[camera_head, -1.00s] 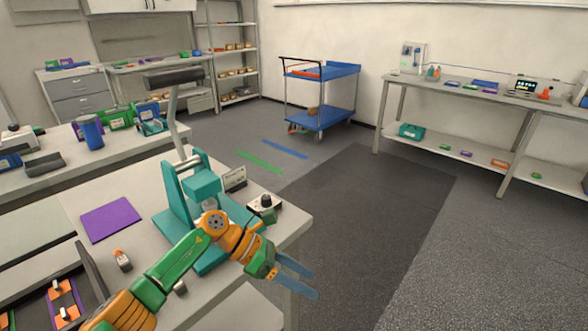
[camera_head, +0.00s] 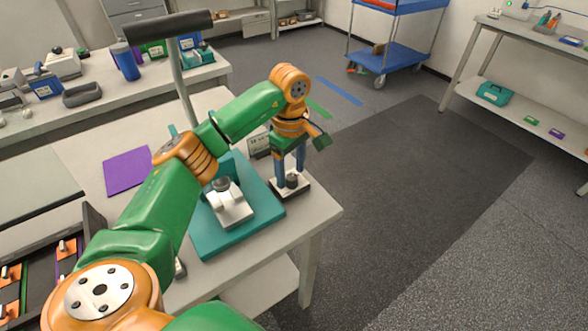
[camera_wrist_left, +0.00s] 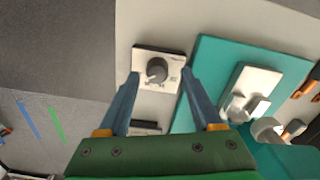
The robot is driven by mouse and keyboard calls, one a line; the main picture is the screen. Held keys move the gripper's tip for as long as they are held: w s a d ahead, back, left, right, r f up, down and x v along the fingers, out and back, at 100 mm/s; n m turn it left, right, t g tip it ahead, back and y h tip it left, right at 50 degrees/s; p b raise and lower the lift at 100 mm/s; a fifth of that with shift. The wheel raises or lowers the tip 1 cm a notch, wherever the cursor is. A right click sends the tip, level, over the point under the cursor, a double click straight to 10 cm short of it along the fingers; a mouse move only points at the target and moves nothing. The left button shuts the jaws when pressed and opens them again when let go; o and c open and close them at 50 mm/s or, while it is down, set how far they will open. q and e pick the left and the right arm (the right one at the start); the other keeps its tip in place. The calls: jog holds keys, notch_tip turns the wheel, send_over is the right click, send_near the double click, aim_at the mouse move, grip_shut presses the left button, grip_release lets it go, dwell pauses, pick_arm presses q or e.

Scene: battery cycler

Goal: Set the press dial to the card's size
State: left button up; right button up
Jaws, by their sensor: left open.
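The press dial is a dark round knob (camera_head: 292,181) on a small white-topped box (camera_head: 304,188) at the table's right edge. In the left wrist view the knob (camera_wrist_left: 157,70) lies ahead of and between my left fingertips. My left gripper (camera_head: 290,180) is open and points down over the dial; I cannot tell whether a finger touches it. The teal press (camera_head: 240,230) stands just left of the dial, partly hidden by my left arm. The card (camera_head: 259,146) is a small grey sign behind the dial, partly covered by my arm; its text is too small to read. My right gripper is not seen.
A purple mat (camera_head: 126,171) lies on the table to the left. The press's lever with a dark handle (camera_head: 165,26) rises beside my arm. A tray with orange and purple pieces (camera_head: 30,280) is at the lower left. Open floor lies right of the table.

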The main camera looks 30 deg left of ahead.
pick_arm(q)
jog(key=shift+f, duration=0.45)
jog(key=shift+w+f, duration=0.25)
jog(key=shift+f, duration=0.15)
grip_shut()
